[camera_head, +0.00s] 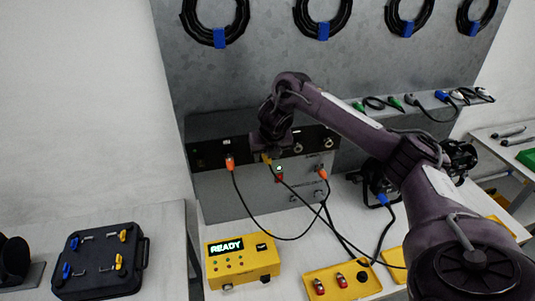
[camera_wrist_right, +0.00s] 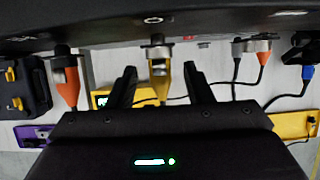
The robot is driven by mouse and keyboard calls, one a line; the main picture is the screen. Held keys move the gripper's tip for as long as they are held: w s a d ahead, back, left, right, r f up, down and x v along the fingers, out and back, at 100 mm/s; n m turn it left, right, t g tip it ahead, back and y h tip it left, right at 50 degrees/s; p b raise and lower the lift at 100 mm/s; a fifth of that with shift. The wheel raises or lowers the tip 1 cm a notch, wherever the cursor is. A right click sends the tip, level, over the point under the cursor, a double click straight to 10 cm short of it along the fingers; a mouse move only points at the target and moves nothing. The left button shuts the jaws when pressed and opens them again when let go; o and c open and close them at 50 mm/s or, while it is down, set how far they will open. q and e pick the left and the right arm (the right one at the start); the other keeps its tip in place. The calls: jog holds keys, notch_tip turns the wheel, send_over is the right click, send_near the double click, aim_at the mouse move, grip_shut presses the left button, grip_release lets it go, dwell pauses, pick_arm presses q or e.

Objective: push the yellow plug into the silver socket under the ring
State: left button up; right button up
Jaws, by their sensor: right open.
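The yellow plug (camera_wrist_right: 162,82) stands between the two fingers of my right gripper (camera_wrist_right: 160,84) in the right wrist view, with a gap on each side. Its upper end meets the silver socket (camera_wrist_right: 156,47); how deep it sits I cannot tell. A small pale ring mark (camera_wrist_right: 153,20) is on the dark panel above that socket. In the head view my right gripper (camera_head: 271,143) is at the panel, and a bit of the yellow plug (camera_head: 267,158) shows below it. My right gripper is open. My left gripper is not in view.
Orange plugs hang either side, left (camera_head: 230,162) and right (camera_head: 323,174), with dark cables looping over the bench. A yellow READY box (camera_head: 243,262) and a yellow tray (camera_head: 343,287) stand in front. A black case (camera_head: 100,262) lies at left. Coiled cables hang on the grey wall.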

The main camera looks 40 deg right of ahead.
jog(key=v, duration=0.2)
jog(key=shift+s+r, duration=0.1)
jog(key=shift+r, duration=0.35)
jog(key=shift+v, duration=2.45)
jog(key=shift+s+f, duration=0.1)
